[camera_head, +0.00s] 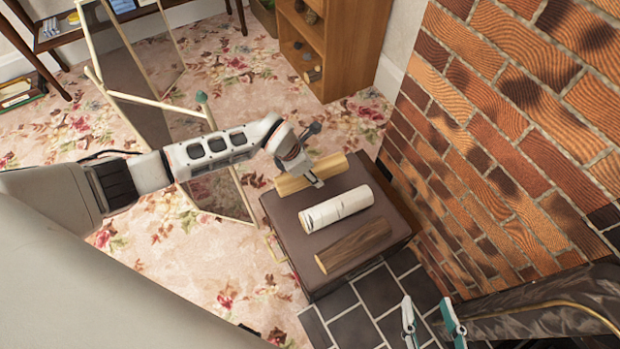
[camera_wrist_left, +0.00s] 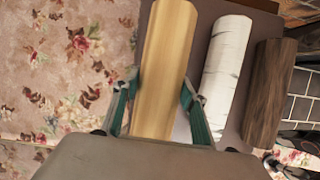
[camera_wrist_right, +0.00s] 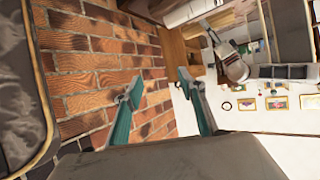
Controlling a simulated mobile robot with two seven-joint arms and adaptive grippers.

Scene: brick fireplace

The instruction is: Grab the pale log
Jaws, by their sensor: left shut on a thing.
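The pale yellow log (camera_head: 318,174) lies along the far side of a dark brown box top (camera_head: 287,217), beside a white birch-barked log (camera_head: 336,208) and a dark brown log (camera_head: 354,246). My left gripper (camera_head: 312,178) is at the yellow log and shut on it. In the left wrist view its green-padded fingers (camera_wrist_left: 160,92) sit on both sides of the yellow log (camera_wrist_left: 166,45), whose near end is hidden by the gripper body. I cannot tell whether the log is lifted. My right gripper (camera_head: 432,318) is open and empty at the lower right.
A brick wall (camera_head: 520,120) rises right of the box, with dark tiles (camera_head: 355,318) at its foot. A wooden shelf unit (camera_head: 350,45) stands behind. A glass-panelled screen (camera_head: 140,75) stands on the floral carpet (camera_head: 215,75) beyond my left arm.

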